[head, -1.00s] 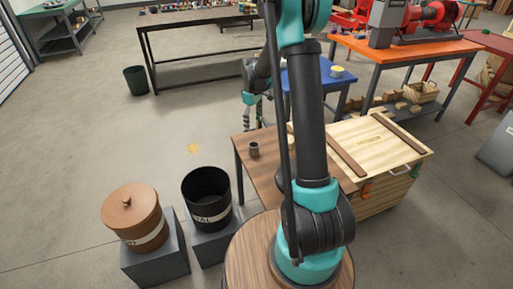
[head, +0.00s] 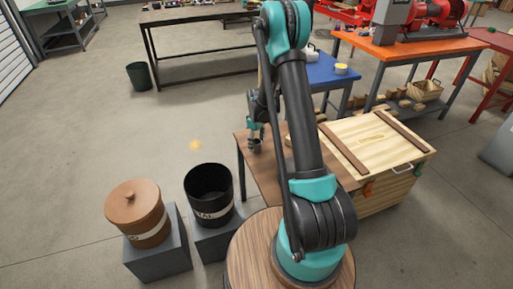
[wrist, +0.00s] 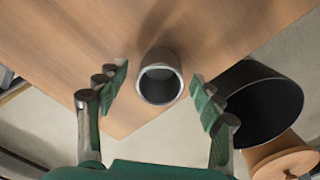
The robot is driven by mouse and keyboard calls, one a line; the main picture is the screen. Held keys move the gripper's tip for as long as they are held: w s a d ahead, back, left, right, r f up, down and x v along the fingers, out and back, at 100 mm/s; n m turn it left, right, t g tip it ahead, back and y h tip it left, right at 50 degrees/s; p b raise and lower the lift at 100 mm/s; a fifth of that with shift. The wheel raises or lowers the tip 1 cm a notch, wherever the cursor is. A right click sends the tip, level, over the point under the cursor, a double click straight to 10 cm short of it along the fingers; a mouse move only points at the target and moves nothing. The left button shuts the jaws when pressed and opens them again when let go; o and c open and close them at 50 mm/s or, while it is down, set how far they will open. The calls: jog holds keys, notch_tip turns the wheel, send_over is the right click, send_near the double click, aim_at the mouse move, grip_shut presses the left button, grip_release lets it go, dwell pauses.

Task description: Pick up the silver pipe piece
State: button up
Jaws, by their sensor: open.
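The silver pipe piece (head: 254,146) is a short, dark grey hollow cylinder standing upright on the brown wooden table (head: 264,172), near its left corner. In the wrist view the pipe piece (wrist: 160,62) shows its open round top, between the fingers and near the table's edge. My gripper (head: 255,133) is just above it in the head view, pointing down. In the wrist view my gripper (wrist: 159,84) is open, with one finger on each side of the pipe and a visible gap on both sides. Contact does not show.
A black bin (head: 208,190) and a brown lidded pot (head: 135,208) stand on grey blocks left of the table. A large wooden crate (head: 372,135) adjoins the table on the right. A blue table (head: 328,75) stands behind.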

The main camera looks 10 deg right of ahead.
jog(key=shift+f, duration=1)
jog(key=c, duration=1.3)
jog(key=shift+r, duration=0.1)
notch_tip(320, 180, up, 20)
jog(key=shift+f, duration=0.1)
